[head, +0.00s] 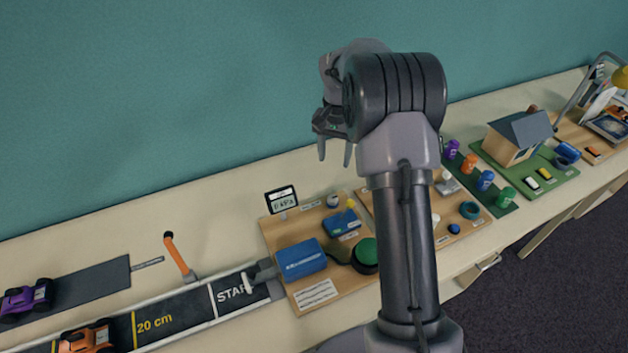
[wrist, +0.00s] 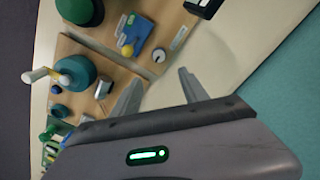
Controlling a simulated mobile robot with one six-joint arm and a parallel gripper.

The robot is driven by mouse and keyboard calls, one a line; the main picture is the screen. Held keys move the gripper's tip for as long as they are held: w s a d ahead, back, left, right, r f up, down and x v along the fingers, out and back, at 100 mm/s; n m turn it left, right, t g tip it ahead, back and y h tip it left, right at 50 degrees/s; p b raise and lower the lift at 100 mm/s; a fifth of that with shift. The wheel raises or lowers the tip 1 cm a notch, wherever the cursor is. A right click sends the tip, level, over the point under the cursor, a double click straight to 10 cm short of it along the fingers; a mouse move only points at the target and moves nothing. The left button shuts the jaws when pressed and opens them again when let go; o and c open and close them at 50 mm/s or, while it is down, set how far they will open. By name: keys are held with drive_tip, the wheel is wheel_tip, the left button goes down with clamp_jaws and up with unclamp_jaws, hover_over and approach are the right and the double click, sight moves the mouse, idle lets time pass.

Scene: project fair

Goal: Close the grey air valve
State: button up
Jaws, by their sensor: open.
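A small round pale-grey knob (head: 333,200) stands at the back edge of the left wooden board, beside a label; I take it for the grey air valve. In the wrist view the knob (wrist: 158,57) shows a dark mark on its pale face. I cannot tell its open or closed position. My gripper (head: 334,158) is open and empty, pointing down above the back of that board. In the wrist view its fingertips (wrist: 160,78) are spread, with the knob just beyond the gap, apart from both fingers.
A blue block (head: 341,223) with a yellow knob (head: 350,203) sits close to the grey knob. A blue box (head: 300,260), a green button (head: 366,251) and a kPa display (head: 281,199) share the board. A track (head: 185,308) lies left. The table behind the board is clear.

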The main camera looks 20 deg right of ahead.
sight(333, 198)
wheel_tip(333, 198, down, 16)
drive_tip(key=b, duration=0.4)
drive_tip(key=shift+s+d+f, duration=0.1)
drive_tip(key=shift+d+f, duration=0.05)
drive_tip(key=shift+f, duration=0.05)
clamp_jaws()
